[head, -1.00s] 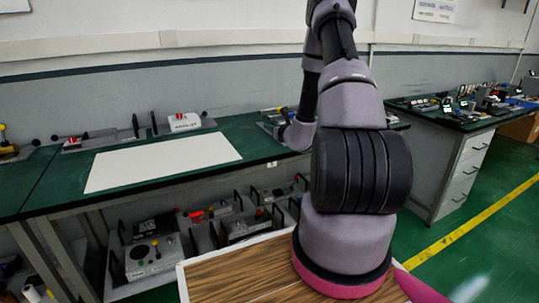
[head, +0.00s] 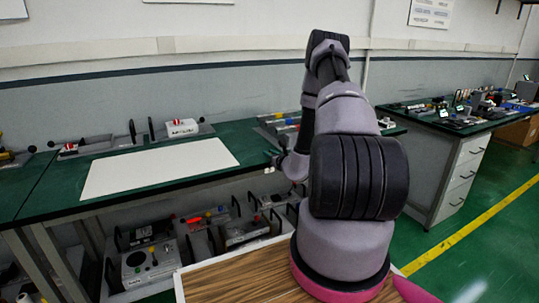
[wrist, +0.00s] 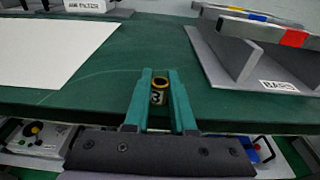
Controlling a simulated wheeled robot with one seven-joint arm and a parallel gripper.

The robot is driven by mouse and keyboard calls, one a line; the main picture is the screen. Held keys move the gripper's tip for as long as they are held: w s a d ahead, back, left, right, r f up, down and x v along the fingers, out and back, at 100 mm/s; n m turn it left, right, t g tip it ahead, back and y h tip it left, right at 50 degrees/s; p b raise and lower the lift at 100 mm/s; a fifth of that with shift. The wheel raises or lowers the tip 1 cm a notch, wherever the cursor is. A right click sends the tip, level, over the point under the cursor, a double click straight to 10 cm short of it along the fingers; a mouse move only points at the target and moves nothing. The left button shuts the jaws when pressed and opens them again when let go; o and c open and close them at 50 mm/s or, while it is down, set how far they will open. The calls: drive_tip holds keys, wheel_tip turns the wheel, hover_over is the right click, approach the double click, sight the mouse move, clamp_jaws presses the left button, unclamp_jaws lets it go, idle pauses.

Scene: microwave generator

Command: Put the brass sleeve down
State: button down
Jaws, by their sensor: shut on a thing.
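The brass sleeve (wrist: 160,83) is a short cylinder with a gold rim, a dark hole and a pale label bearing a "3". It sits between the two teal fingers of my gripper (wrist: 160,78), which is shut on it. In the wrist view they show in front of the green bench top (wrist: 95,88), by its front edge; I cannot tell the height of the sleeve above it. In the head view the end of my arm is at the bench's front edge, and the sleeve cannot be made out.
A white sheet (head: 160,166) lies flat on the bench, left of my gripper. A grey rack labelled "BARS" (wrist: 233,55) stands to the right. A white box labelled "AIR FILTER" (wrist: 92,6) is at the back. Bare green bench top lies between sheet and rack.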

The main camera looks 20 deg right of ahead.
drive_tip(key=shift+f, duration=0.15)
drive_tip(key=c, duration=0.8)
unclamp_jaws()
drive_tip(key=shift+o, duration=0.2)
